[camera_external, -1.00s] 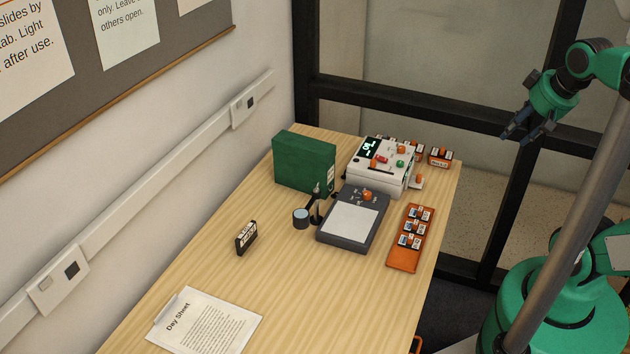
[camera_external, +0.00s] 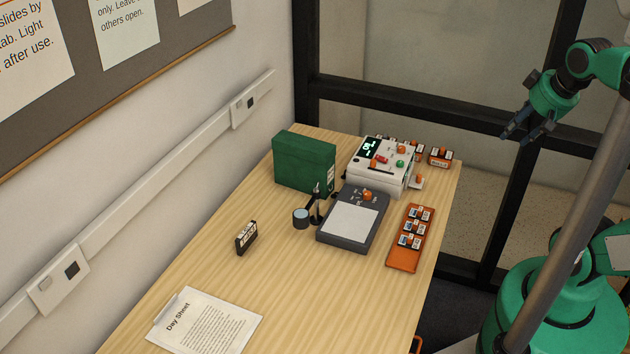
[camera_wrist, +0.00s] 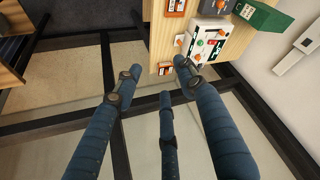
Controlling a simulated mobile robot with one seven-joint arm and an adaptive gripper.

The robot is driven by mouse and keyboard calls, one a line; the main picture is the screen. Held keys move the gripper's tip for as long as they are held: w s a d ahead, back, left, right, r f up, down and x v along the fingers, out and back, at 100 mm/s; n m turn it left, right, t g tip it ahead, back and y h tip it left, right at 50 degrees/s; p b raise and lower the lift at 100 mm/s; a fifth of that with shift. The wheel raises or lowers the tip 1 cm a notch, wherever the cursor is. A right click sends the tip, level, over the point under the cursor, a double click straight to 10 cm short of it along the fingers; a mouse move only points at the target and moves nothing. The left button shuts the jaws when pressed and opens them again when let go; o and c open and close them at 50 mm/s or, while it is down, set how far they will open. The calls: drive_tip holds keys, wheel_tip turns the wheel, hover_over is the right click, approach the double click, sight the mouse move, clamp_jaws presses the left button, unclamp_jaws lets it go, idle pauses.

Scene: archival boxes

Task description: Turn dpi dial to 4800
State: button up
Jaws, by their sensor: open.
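A white scanner-like machine (camera_external: 376,179) stands at the far end of the table, with a dark lit display (camera_external: 369,150). Its top carries an orange knob (camera_external: 402,149), a red control (camera_external: 380,159) and a green button (camera_external: 400,164). A grey light pad (camera_external: 334,237) in front has another orange knob (camera_external: 367,195) with small marks around it. I cannot read any labels, so which knob is the dpi dial is unclear. My gripper (camera_external: 522,134) is open and empty, right of the table and well apart from the machine. The machine also shows beyond my fingers (camera_wrist: 155,80) in the wrist view (camera_wrist: 207,50).
A green box (camera_external: 303,162) stands left of the machine. An orange tray (camera_external: 402,264) with several slides lies along the right edge. A small black loupe stand, a dark cartridge (camera_external: 246,238) and a paper sheet (camera_external: 207,325) are also on the table (camera_external: 290,270). Black-framed glass stands behind.

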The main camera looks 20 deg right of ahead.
drive_tip(key=shift+r, duration=0.1)
drive_tip(key=w+r+n+g+p, duration=0.1)
drive_tip(key=w+r+n+p, duration=0.2)
drive_tip(key=w, duration=0.7)
drive_tip(key=n+g+p, duration=0.4)
drive_tip(key=n+p, duration=0.7)
hover_over(402, 147)
wheel_tip(402, 147, down, 18)
drive_tip(key=shift+s+a+b, duration=0.2)
drive_tip(key=shift+b, duration=0.1)
drive_tip(key=shift+f, duration=0.1)
wheel_tip(402, 147, down, 14)
drive_tip(key=shift+w+r+b, duration=0.1)
drive_tip(key=shift+r+b, duration=0.1)
drive_tip(key=shift+b, duration=0.45)
